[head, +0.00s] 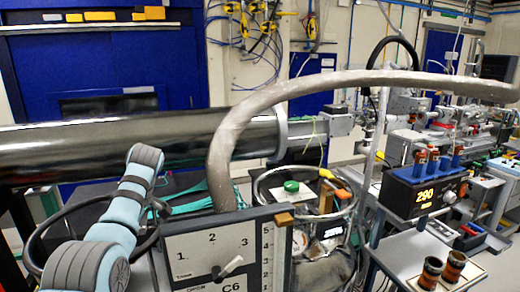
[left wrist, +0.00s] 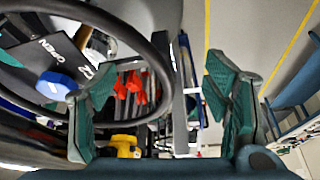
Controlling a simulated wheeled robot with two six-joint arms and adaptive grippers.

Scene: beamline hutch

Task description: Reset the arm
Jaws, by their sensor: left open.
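My left arm (head: 115,225) reaches in from the lower left of the head view, bent at its joints. Its gripper cannot be made out clearly there. In the left wrist view my left gripper (left wrist: 160,78) shows two green-padded fingers spread wide, with nothing held between them. A dark curved ring or hose (left wrist: 150,50) passes close to the left finger. My right gripper is in neither view.
A grey panel (head: 190,250) with a dial, marked C6, stands right of my arm. A thick grey hose (head: 225,130) arches over it. A large metal pipe (head: 60,150) runs behind. A box reading 290 (head: 400,190) stands at right. A blue knob (left wrist: 52,86) shows in the wrist view.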

